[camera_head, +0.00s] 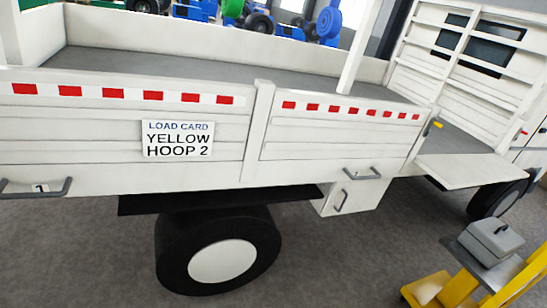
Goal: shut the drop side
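A white flatbed truck has panelled sides with red and white strips. The two nearer side panels, the left one (80,145) and the middle one (335,138), stand upright. At the right, one drop side (465,170) is folded out and lies about level beside the bed. A yellow latch (437,123) sits on the post at its left end, and a small red piece (522,133) shows near its right end. A load card (177,141) on the left panel reads "YELLOW HOOP 2". My gripper is not in view.
A yellow stand (430,289) with a grey box (492,241) is at the lower right, near the open side. Wheels (222,260) and a white under-bed box (355,198) are below the bed. Grey floor (340,265) is clear in the middle.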

